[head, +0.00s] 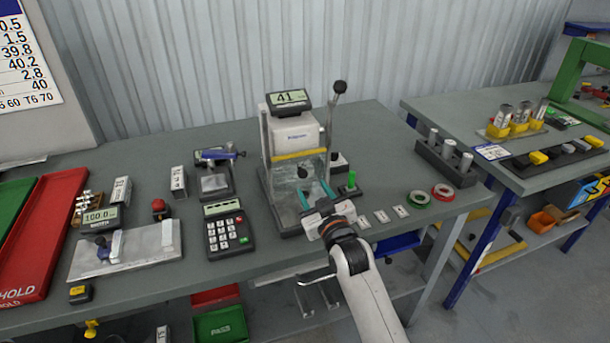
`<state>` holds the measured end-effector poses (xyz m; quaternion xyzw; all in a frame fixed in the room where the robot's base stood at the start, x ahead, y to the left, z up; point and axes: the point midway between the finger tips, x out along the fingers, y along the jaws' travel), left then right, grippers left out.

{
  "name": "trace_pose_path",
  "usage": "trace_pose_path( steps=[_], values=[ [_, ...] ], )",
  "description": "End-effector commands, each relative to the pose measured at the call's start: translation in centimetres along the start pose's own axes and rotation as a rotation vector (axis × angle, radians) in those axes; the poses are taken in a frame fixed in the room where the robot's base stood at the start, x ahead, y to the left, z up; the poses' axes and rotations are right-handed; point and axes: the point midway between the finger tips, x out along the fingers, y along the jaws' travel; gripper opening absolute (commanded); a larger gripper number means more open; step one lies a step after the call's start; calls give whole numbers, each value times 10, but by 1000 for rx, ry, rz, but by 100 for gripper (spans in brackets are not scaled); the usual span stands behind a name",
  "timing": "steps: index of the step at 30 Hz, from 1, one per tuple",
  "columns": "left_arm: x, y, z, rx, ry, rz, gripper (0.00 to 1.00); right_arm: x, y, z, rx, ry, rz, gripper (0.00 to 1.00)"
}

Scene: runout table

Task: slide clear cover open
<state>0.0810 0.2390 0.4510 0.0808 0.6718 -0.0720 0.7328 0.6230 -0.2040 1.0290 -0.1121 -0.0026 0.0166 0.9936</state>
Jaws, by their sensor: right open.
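The clear cover (290,190) is a see-through panel on the front of a grey-white bench machine (292,136) with a display on top. A dark round knob (303,171) shows at the cover's upper part. My right gripper (316,191) is in front of the machine, its two teal-tipped fingers apart around empty space, just below and right of the knob. I cannot tell whether a finger touches the cover. What lies behind the cover is hard to make out. My left gripper is not in view.
A lever with a black ball (340,88) rises at the machine's right. A green-topped piece (350,183) stands close to my right gripper. A keypad (229,234) is left of the machine; green and red tape rolls (443,192) lie right. Small cards lie on the front edge.

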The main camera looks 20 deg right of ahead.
Motion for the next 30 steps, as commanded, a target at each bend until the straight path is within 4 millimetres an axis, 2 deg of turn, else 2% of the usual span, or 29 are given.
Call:
trace_pose_path(
  steps=[3, 9, 15, 23, 26, 30],
  values=[
    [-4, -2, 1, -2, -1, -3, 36, 26, 0, 2, 2, 0, 0, 45],
    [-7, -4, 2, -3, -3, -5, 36, 56, 0, 1, 2, 1, 1, 45],
    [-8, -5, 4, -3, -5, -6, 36, 68, 0, 0, 2, 1, 1, 45],
    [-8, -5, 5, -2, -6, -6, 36, 70, 0, 0, 2, 1, 1, 45],
    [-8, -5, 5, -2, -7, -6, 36, 69, 0, 0, 2, 1, 1, 32],
    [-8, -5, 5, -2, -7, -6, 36, 69, 0, 0, 1, 1, 1, 9]
  ],
)
